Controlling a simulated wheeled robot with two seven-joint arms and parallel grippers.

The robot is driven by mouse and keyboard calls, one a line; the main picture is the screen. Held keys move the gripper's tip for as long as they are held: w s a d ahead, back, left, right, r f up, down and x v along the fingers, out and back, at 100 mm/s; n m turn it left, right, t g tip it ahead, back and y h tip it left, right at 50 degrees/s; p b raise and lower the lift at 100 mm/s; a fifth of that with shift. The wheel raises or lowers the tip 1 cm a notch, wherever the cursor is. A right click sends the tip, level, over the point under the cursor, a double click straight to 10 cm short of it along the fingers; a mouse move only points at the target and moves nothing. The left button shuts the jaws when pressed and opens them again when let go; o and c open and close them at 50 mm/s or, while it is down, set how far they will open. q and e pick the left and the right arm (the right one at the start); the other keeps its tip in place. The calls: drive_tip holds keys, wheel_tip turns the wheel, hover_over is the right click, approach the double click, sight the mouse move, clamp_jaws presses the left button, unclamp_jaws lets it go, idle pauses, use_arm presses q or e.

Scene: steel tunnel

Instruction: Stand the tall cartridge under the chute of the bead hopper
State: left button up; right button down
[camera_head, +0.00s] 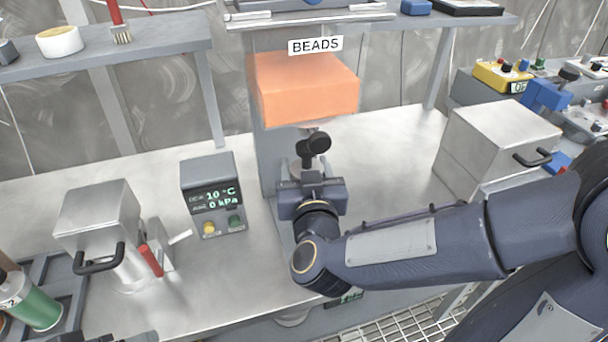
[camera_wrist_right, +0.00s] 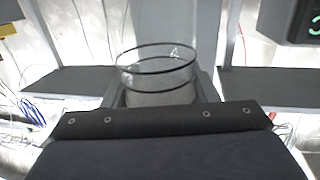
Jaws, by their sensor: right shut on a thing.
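The bead hopper (camera_head: 305,88) is an orange box under a BEADS sign, with a short chute and a black knob (camera_head: 314,144) below it. My right gripper (camera_head: 308,178) is below the hopper, in front of its grey column. In the right wrist view a clear cylinder with dark rings, the tall cartridge (camera_wrist_right: 157,82), stands upright just past the gripper's dark body. My right gripper is shut on it. In the head view the gripper and knob hide most of it, so I cannot tell whether its base touches anything. My left gripper is not clearly in view.
A display box (camera_head: 211,194) reads 10 °C and 0 kPa, left of my right gripper. A steel box with a black handle (camera_head: 99,215) stands further left, another steel box (camera_head: 495,145) at right. A green-banded cylinder (camera_head: 38,308) is at lower left.

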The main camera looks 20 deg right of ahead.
drive_tip(key=shift+w, duration=0.55)
drive_tip(key=shift+w+d+f+b, duration=0.1)
drive_tip(key=shift+w+f+b, duration=0.1)
drive_tip(key=shift+f, duration=0.35)
drive_tip(key=shift+w+d+f+b, duration=0.1)
drive_tip(key=shift+w+f+b, duration=0.15)
drive_tip(key=shift+f, duration=0.35)
drive_tip(key=shift+w+f+b, duration=0.15)
drive_tip(key=shift+f+b, duration=0.05)
drive_tip(key=shift+f, duration=0.35)
drive_tip(key=shift+f, duration=0.15)
drive_tip(key=c, duration=1)
unclamp_jaws()
drive_tip(key=shift+f, duration=0.1)
drive_tip(key=o, duration=0.4)
drive_tip(key=shift+o, duration=0.2)
